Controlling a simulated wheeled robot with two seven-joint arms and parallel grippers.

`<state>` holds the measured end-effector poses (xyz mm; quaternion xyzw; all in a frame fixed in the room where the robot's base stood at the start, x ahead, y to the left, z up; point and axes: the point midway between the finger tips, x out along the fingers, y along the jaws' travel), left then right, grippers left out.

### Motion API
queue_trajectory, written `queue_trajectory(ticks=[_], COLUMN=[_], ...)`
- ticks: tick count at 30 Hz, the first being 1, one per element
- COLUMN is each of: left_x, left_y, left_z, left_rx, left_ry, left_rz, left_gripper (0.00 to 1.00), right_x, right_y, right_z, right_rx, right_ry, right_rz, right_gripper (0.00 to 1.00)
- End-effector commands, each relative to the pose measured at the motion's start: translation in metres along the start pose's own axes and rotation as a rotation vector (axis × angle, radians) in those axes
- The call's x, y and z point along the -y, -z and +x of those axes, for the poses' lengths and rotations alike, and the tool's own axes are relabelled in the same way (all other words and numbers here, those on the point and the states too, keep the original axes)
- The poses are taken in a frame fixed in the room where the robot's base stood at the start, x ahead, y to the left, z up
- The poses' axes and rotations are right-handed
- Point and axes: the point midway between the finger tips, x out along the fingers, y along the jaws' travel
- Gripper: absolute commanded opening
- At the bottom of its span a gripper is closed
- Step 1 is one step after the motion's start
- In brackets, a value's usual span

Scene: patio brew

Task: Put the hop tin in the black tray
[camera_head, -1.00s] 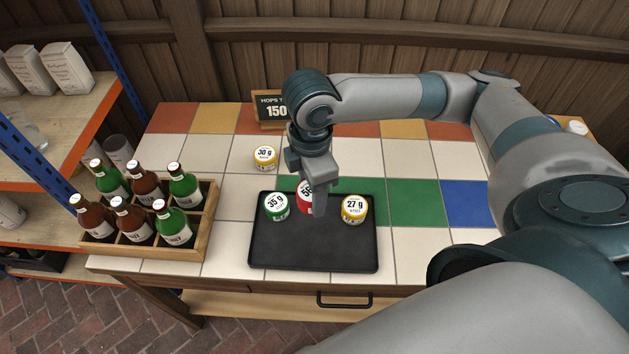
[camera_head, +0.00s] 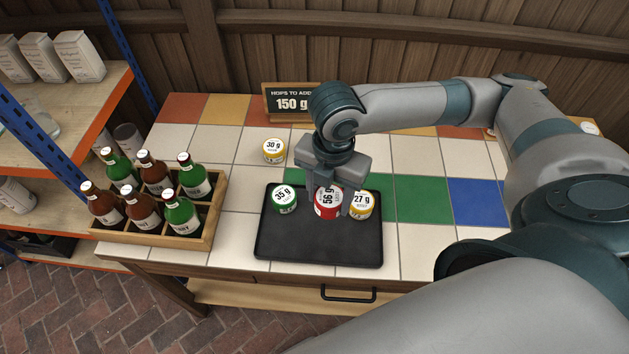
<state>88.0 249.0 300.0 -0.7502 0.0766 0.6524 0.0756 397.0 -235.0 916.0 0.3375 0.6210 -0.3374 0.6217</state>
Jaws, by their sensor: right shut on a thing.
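My right gripper (camera_head: 327,203) points down over the black tray (camera_head: 310,250), with a finger on either side of the red tin marked 56 g (camera_head: 327,203). It is shut on this tin. The tin is upright at the tray's back half; whether its base touches the tray I cannot tell. In the tray, a green tin marked 35 g (camera_head: 285,197) stands to its left and a yellow tin marked 27 g (camera_head: 362,206) close to its right. Another yellow tin marked 30 g (camera_head: 274,151) stands on the tiles behind the tray. My left gripper is out of view.
A wooden crate of bottles (camera_head: 207,232) stands left of the tray. The tray's front half is bare. Coloured tiles to the right are clear.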

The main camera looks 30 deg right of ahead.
Motion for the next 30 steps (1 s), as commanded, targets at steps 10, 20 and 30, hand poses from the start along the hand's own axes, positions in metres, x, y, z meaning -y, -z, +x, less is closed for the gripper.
queue_trajectory(ticks=[10, 20, 30], left_x=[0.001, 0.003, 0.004], left_y=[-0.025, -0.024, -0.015], left_z=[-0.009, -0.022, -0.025], left_rx=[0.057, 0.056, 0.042], left_ry=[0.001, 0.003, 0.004], left_rz=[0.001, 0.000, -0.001], left_gripper=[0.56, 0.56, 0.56], right_x=[-0.028, -0.075, -0.091], right_y=[0.024, 0.061, 0.073], right_z=[0.019, 0.055, 0.070], right_rx=[-0.003, -0.002, 0.000], right_ry=[0.002, 0.002, 0.000], right_rz=[-0.001, 0.000, 0.001], right_gripper=[0.25, 0.25, 0.25])
